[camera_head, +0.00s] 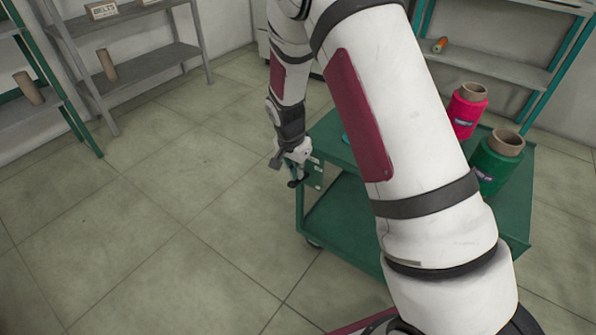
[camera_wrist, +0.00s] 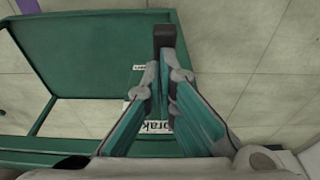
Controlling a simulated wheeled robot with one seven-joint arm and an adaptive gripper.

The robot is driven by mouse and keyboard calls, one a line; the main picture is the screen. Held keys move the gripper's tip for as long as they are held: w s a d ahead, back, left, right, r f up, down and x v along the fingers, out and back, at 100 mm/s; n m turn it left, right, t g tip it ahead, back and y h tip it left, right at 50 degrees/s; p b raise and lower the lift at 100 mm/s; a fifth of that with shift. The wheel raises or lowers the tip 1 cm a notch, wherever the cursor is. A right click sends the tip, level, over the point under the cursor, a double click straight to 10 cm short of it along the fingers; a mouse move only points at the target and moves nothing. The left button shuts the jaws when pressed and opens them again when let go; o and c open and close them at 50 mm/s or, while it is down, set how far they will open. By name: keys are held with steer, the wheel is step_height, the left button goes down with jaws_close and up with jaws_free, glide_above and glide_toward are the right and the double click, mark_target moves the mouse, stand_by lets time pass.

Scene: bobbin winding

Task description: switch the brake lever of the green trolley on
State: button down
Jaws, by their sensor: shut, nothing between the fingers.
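The green trolley (camera_head: 340,220) stands behind my arm, which hides much of its middle. A small green plate (camera_head: 314,173) is at its left corner, beside my gripper (camera_head: 293,178). In the wrist view, the trolley (camera_wrist: 85,50) fills the upper left. A dark block, apparently the brake lever's end (camera_wrist: 164,38), shows just beyond the fingertips of my gripper (camera_wrist: 165,78). A white label (camera_wrist: 154,125) with upside-down letters, seemingly "brak", is partly hidden behind the fingers. My gripper is shut and empty. I cannot tell whether it touches the lever or which way the lever is set.
A pink spool (camera_head: 467,110) and a green spool (camera_head: 497,162) stand on the trolley's right side. Grey shelves (camera_head: 130,65) stand at the back left, and another shelf (camera_head: 485,62) is behind the trolley. The tiled floor (camera_head: 150,215) left of the trolley is clear.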

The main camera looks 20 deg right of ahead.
mark_target(294, 183)
steer(key=shift+s+a+f+t+h+b, duration=0.15)
steer(key=shift+a+f+t+h+b, duration=0.15)
steer(key=shift+h+b, duration=0.15)
steer(key=shift+f, duration=0.1)
steer(key=shift+s+a+f+b, duration=0.25)
steer(key=shift+f+b, duration=0.1)
steer(key=shift+f, duration=0.15)
steer(key=shift+s+a+f+b, duration=0.15)
steer(key=shift+a+f+b, duration=0.15)
steer(key=shift+f, duration=0.2)
steer(key=shift+s+a+f, duration=0.1)
steer(key=shift+s+f, duration=0.05)
steer(key=shift+f, duration=0.45)
steer(key=shift+f, duration=0.1)
